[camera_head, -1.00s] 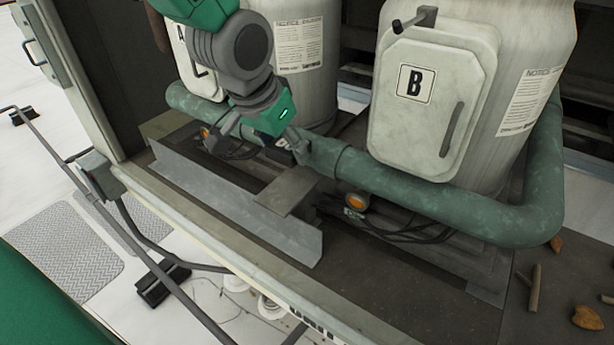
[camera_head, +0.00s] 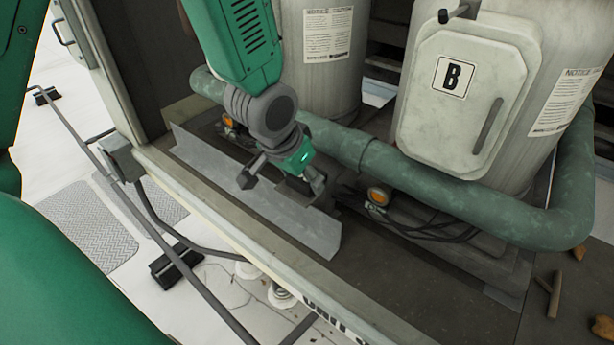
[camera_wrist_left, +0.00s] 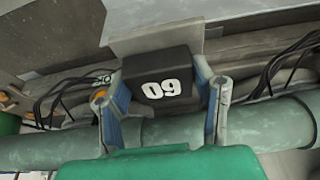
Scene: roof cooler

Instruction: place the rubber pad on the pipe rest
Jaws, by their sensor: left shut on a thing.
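My left gripper (camera_head: 287,180) is shut on the rubber pad, a dark block with white digits. The pad (camera_wrist_left: 165,84) shows between the two fingers in the left wrist view, where my left gripper (camera_wrist_left: 163,95) grips it from both sides. In the head view the pad is mostly hidden by the gripper. The pipe rest appears to be the grey metal plate (camera_wrist_left: 150,35) beyond the pad at the top of the wrist view. In the head view my gripper covers most of it, just behind the long angle beam (camera_head: 240,190). I cannot tell whether pad and plate touch. My right gripper is not in view.
A green pipe (camera_head: 440,190) runs behind the gripper, in front of the tanks. The tank with hatch B (camera_head: 465,95) stands at right. Cables and an orange-ended part (camera_head: 379,196) lie right of the gripper. A railing (camera_head: 110,180) crosses the left front.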

